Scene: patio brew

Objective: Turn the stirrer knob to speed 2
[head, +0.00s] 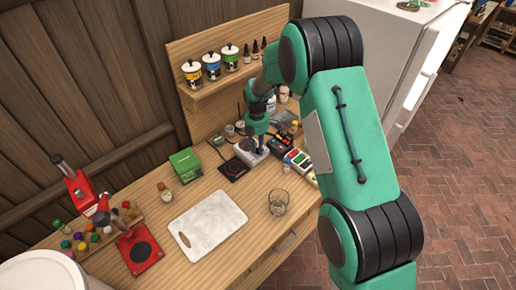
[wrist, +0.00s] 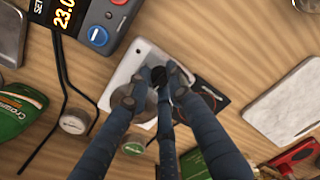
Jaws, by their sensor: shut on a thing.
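The stirrer (head: 247,157) is a small pale box on the bench, below my gripper (head: 256,147) in the head view. In the wrist view its white top (wrist: 140,60) lies under the fingers. The small black stirrer knob (wrist: 158,75) is between the fingertips of my gripper (wrist: 155,83). The fingers are shut on the knob from both sides. The speed marks and the knob's pointer are hidden or too small to read.
A black square pad (wrist: 208,98) lies beside the stirrer. A display unit (wrist: 90,18) reading about 23.0 and a bent black rod (wrist: 62,70) are close by. A green box (head: 185,163), white board (head: 208,222) and glass beaker (head: 278,202) stand farther off on the bench.

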